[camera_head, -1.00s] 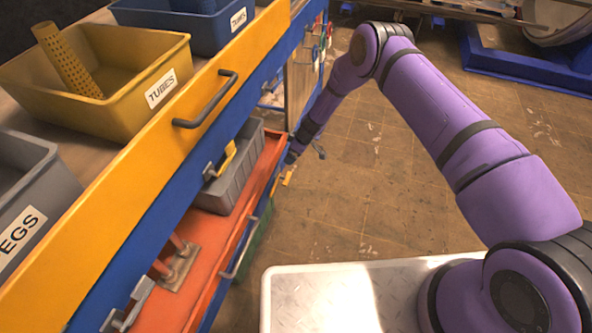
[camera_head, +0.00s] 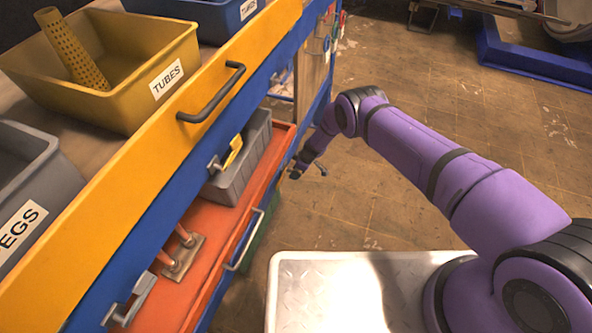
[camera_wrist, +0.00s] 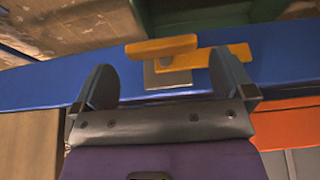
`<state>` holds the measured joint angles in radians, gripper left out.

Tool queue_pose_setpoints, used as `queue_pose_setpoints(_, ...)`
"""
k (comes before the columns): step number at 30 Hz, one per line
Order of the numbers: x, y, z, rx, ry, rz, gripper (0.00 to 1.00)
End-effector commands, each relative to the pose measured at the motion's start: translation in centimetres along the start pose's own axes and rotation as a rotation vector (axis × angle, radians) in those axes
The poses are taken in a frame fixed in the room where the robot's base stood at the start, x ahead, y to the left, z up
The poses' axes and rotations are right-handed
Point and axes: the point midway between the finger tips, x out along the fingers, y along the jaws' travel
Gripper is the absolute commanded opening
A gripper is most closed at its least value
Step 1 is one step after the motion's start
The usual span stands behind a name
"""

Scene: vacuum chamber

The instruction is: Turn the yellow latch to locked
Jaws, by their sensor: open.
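The yellow latch (camera_wrist: 162,47) shows in the wrist view as a short bar on a grey metal plate on a blue beam (camera_wrist: 50,85). A flatter yellow strip (camera_wrist: 225,58) runs to the right behind it. My gripper (camera_wrist: 167,82) is open and empty. Its two fingers point toward the beam, with the latch ahead of the gap and the right finger overlapping the strip in the picture. In the head view my gripper (camera_head: 300,171) is small and dark beside the far end of the orange shelf. I cannot make out the latch beside it there.
The yellow drawer front with a dark handle (camera_head: 212,93) and the TUBES bin (camera_head: 118,95) are above. The floor right of the shelves is open.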

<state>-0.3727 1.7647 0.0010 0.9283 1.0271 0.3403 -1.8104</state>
Motion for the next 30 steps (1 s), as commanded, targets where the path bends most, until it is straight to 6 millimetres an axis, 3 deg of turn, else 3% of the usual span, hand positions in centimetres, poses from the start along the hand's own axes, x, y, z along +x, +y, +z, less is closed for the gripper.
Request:
queue_pose_setpoints(9,2.6,0.0,0.0,-0.002,0.0,0.0,1.0)
queue_pose_setpoints(21,3.0,0.0,-0.1,-0.001,0.0,-0.001,1.0)
queue_pose_setpoints(22,3.0,0.0,-0.1,-0.001,0.0,-0.001,0.98)
queue_pose_setpoints(27,3.0,0.0,-0.1,-0.001,0.0,-0.001,0.59)
queue_pose_setpoints(30,3.0,0.0,0.0,-0.001,0.0,-0.001,0.42)
